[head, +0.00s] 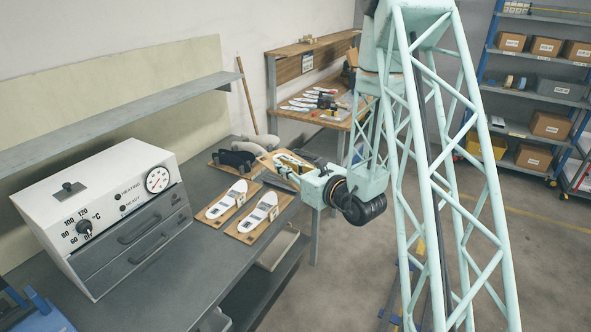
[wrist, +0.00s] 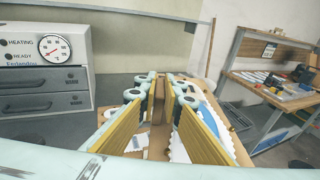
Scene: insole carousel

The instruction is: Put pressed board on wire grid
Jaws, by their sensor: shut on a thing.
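My gripper (head: 290,166) is over the right edge of the grey bench, past the far end of two wooden boards. In the wrist view my gripper (wrist: 158,112) is shut on a brown board-like piece (wrist: 157,138), seen nearly edge-on between the yellowish finger pads. Its far side is hidden, and I cannot tell whether it touches anything below. I cannot make out a wire grid in either view.
A white heating press or oven (head: 110,190) with a dial and drawers stands on the bench's left. A dark form (head: 235,160) sits on a board behind the wooden boards. A second workbench (head: 325,115) with tools stands at the back. Bare bench (head: 190,262) lies in front.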

